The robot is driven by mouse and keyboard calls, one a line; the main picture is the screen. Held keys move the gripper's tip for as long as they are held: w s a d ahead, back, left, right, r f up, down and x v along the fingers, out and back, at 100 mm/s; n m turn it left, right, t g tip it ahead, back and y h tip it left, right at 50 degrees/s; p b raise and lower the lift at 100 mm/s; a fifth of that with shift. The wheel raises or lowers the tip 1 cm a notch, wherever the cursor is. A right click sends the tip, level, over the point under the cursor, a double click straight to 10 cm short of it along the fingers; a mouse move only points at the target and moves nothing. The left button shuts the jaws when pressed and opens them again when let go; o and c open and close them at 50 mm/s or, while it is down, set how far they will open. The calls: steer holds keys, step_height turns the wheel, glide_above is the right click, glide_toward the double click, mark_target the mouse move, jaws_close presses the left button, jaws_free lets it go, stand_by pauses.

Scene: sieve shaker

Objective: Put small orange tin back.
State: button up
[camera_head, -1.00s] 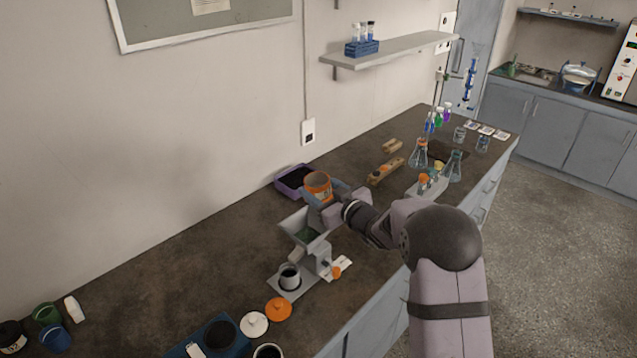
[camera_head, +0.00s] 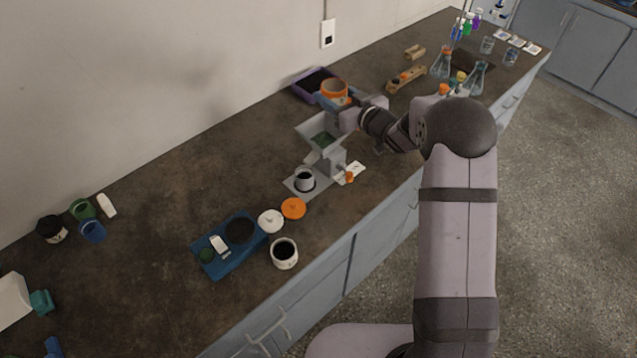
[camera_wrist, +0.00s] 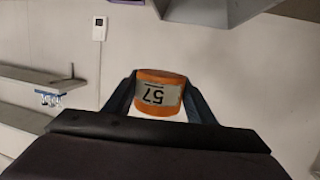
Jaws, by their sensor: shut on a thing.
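The small orange tin (camera_head: 334,90) is in my gripper (camera_head: 335,101), above the bench near the purple tray (camera_head: 305,86) and the hopper (camera_head: 322,133). In the wrist view the tin (camera_wrist: 158,80) sits between both fingers of my gripper (camera_wrist: 160,95), which are shut on it. Its pale label reads 57, upside down in that view. In the head view its open mouth faces up. An orange lid (camera_head: 293,208) lies on the bench beside a white lid (camera_head: 270,221).
A grey cup (camera_head: 305,180) stands under the hopper. A blue scale (camera_head: 222,262) with dark round pan and a white jar (camera_head: 284,259) are at the front. Flasks (camera_head: 441,66) and a wooden rack (camera_head: 406,80) stand towards the back right. The bench's left middle is clear.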

steer(key=s+a+f+n+g+y+b, duration=0.2)
steer(key=s+a+f, duration=0.15)
steer(key=s, duration=0.35)
steer(key=s+a+f+n+g+y+b, duration=0.2)
steer(key=s+f, duration=0.3)
steer(key=s, duration=0.1)
steer(key=b, duration=0.7)
glide_above(313, 236)
step_height(313, 236, down, 8)
steer(key=shift+m+t+h, duration=0.3)
steer(key=shift+t, duration=0.1)
steer(key=shift+f+p, duration=0.4)
steer(key=shift+f, duration=2.85)
steer(key=shift+f, duration=1.85)
steer(key=shift+f, duration=0.1)
steer(key=shift+f, duration=0.15)
steer(key=o, duration=1.1)
